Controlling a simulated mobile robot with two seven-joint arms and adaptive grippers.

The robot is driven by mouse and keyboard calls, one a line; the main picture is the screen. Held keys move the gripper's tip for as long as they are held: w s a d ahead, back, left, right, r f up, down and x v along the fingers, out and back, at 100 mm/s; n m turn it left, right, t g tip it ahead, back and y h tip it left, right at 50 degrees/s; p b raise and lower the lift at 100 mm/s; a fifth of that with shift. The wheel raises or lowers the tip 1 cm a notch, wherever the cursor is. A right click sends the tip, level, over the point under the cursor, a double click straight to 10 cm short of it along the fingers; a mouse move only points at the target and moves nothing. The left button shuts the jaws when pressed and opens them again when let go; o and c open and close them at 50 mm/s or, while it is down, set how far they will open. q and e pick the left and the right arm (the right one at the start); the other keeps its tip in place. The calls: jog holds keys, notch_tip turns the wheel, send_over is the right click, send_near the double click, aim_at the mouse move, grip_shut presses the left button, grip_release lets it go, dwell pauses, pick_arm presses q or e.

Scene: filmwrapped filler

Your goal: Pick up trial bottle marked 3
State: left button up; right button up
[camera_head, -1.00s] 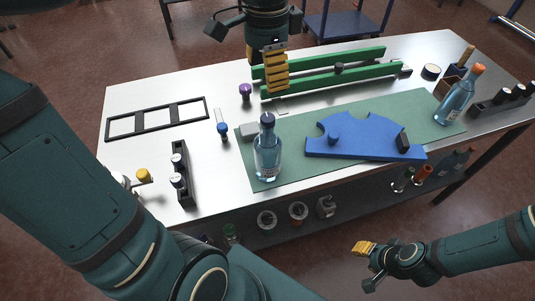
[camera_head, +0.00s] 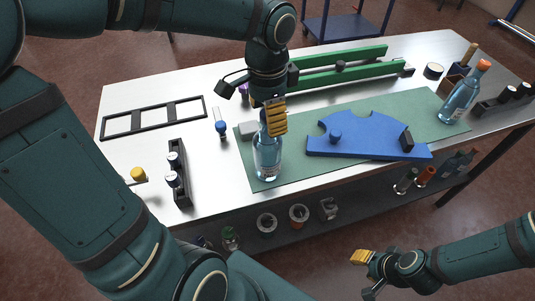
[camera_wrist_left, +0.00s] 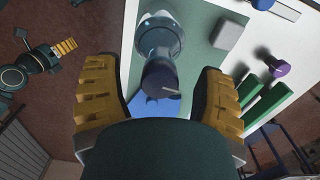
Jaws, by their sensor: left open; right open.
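A clear bottle with a dark cap (camera_head: 267,162) stands upright on the green mat; its label is too small to read. It also shows in the left wrist view (camera_wrist_left: 160,38), with its cap between the two fingers. A second clear bottle with an orange cap (camera_head: 460,97) stands at the mat's right end; no number is readable on it. My left gripper (camera_head: 273,112) is open at the top of the dark-capped bottle, fingers on either side and not closed on it. It also shows in the left wrist view (camera_wrist_left: 157,80). My right gripper (camera_head: 368,271) is open and empty, in front of the table.
A blue curved block (camera_head: 365,137) lies on the green mat (camera_head: 400,105) right of the bottle. Green rails (camera_head: 345,78) run along the back. A black rack (camera_head: 181,190) with small vials stands left, near a black frame (camera_head: 155,118). A lower shelf holds several small items.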

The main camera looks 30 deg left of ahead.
pick_arm(q)
grip_shut()
